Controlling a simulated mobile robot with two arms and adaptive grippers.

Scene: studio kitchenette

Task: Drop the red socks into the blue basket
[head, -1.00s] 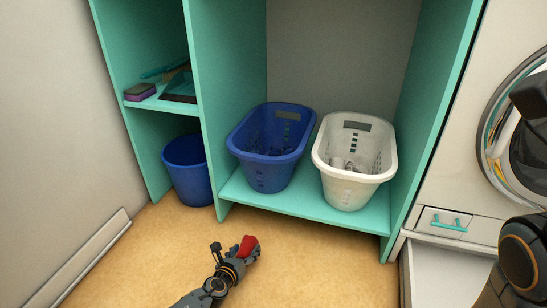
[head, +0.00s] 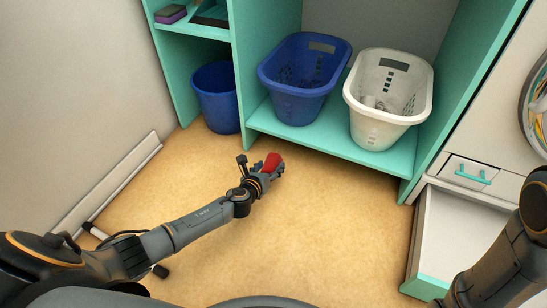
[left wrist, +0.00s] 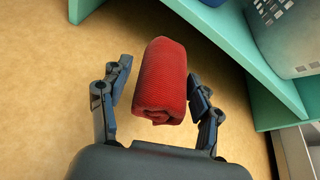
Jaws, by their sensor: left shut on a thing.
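The red socks (head: 272,161), a rolled bundle, are held in my left gripper (head: 271,169), which is shut on them. In the left wrist view the red socks (left wrist: 161,82) lie between the two fingers of my left gripper (left wrist: 163,95). The gripper is in front of the shelf, over the floor in the picture; its exact height is unclear. The blue basket (head: 296,106) stands on the low shelf, beyond and slightly right of the gripper. Its open top shows, with dark contents I cannot make out. My right arm shows at the lower right, but its gripper is out of view.
A white basket (head: 377,129) stands right of the blue one, with pale items inside. A round blue bin (head: 217,102) stands on the floor left of the teal divider (head: 239,65). An open drawer (head: 458,240) juts out at right. The floor (head: 320,230) in front is clear.

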